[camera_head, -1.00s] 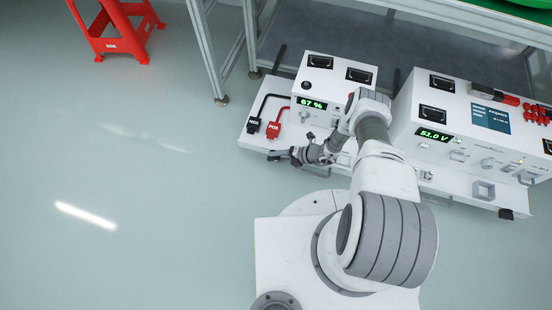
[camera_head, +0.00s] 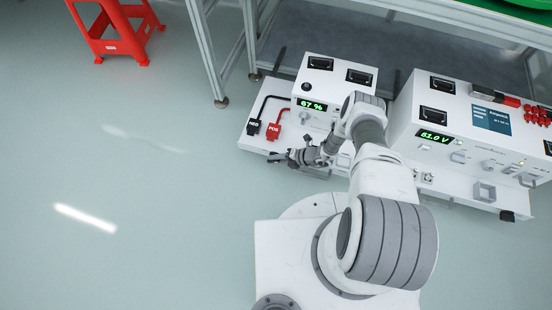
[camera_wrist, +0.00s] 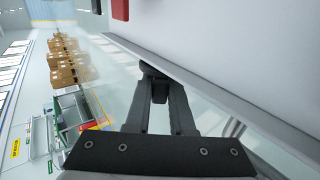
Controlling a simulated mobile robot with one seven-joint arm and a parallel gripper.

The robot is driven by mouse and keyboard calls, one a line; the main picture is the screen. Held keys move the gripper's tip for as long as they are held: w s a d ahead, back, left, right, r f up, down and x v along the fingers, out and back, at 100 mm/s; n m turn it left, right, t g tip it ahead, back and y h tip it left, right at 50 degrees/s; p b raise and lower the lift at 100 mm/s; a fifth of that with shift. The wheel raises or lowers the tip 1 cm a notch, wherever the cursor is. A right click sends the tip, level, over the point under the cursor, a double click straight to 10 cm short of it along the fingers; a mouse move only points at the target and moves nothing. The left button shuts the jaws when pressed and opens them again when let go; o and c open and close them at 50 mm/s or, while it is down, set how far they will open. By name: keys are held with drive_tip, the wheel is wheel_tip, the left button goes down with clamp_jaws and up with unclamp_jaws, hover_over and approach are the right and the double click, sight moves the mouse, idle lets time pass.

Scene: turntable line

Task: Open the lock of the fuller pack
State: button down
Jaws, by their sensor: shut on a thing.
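The left pack (camera_head: 312,122) is a white box with a green "67 %" display (camera_head: 311,104). The right pack (camera_head: 424,152) is a longer white box with a green display in volts (camera_head: 433,137). My gripper (camera_head: 285,157) is at the front left of the left pack, low by its white base (camera_head: 254,141). In the wrist view my gripper (camera_wrist: 156,86) is shut on a small dark part (camera_wrist: 149,69) at the edge of the white base. It looks like a lock handle, but its shape is mostly hidden by the fingers. My arm covers part of the left pack's front.
Black and red plugs (camera_head: 253,127) (camera_head: 273,131) lie on the base left of the 67 % pack. A grey frame (camera_head: 213,60) stands behind. A red stool (camera_head: 115,30) is at the upper left. The floor to the left is clear.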

drive_tip(key=shift+r, duration=0.15)
drive_tip(key=h+p, duration=0.1)
drive_tip(key=g+h, duration=0.1)
drive_tip(key=shift+w+a+r+h+p, duration=0.1)
drive_tip(key=shift+a+r+h+p, duration=0.1)
drive_tip(key=shift+h+p, duration=0.2)
drive_tip(key=shift+g+h+p, duration=0.35)
drive_tip(key=shift+g+h, duration=0.05)
drive_tip(key=shift+h, duration=0.6)
drive_tip(key=h, duration=0.1)
drive_tip(key=g+h, duration=0.1)
drive_tip(key=shift+a+f+h+b, duration=0.15)
drive_tip(key=shift+f+h+b, duration=0.05)
drive_tip(key=shift+h+b, duration=0.15)
drive_tip(key=shift+a+g+h+b, duration=0.1)
drive_tip(key=shift+g+h+b, duration=0.3)
drive_tip(key=shift+h+b, duration=0.55)
drive_tip(key=shift+r+h, duration=0.1)
drive_tip(key=shift+h, duration=0.2)
drive_tip(key=shift+w, duration=0.1)
drive_tip(key=c, duration=0.8)
unclamp_jaws()
